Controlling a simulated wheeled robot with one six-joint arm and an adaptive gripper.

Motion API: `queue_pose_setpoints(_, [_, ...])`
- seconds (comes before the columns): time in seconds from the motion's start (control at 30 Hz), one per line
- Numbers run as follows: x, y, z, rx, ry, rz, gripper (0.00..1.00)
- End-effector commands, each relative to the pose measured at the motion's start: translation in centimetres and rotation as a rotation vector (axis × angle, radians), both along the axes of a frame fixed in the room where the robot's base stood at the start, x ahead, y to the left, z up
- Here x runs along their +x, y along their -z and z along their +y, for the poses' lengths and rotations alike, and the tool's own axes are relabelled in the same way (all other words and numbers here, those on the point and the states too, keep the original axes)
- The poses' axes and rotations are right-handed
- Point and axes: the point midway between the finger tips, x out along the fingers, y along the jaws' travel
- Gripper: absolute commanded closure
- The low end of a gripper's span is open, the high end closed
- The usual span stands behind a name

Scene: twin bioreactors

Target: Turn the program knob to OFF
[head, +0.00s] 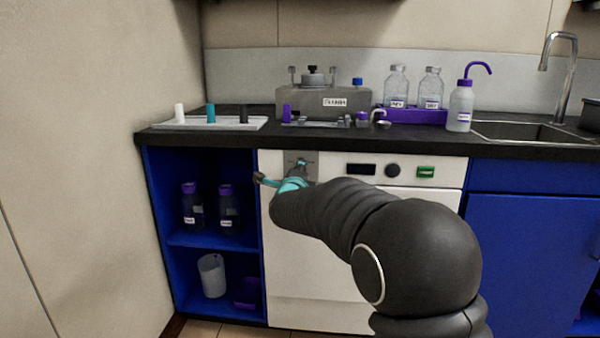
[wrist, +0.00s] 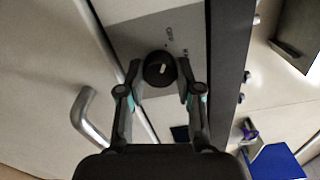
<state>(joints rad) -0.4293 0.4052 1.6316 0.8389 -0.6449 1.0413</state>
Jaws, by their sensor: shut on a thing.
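The program knob (wrist: 160,70) is round and black with a short pale pointer mark, on a grey panel (wrist: 130,38). In the head view the grey panel (head: 312,158) is at the upper left of the white appliance front. There my gripper (head: 282,182) is at that panel, and my arm hides part of the area. The knob's pointer direction cannot be told in the head view.
Right of the panel are a dark display (head: 361,170), another black knob (head: 392,170) and a green switch (head: 426,172). The dark worktop (head: 220,137) overhangs above. A metal handle (wrist: 92,115) sticks out near my fingers. Open blue shelves (head: 205,238) stand to the left.

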Motion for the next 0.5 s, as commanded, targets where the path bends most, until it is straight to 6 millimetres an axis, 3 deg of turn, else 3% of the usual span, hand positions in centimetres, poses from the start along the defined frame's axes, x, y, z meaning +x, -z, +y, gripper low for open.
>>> queue_pose_setpoints(0.47, [-0.02,0.07,0.08,-0.019,-0.001,0.001,1.0])
queue_pose_setpoints(0.5, [-0.02,0.07,0.08,-0.019,-0.001,0.001,0.63])
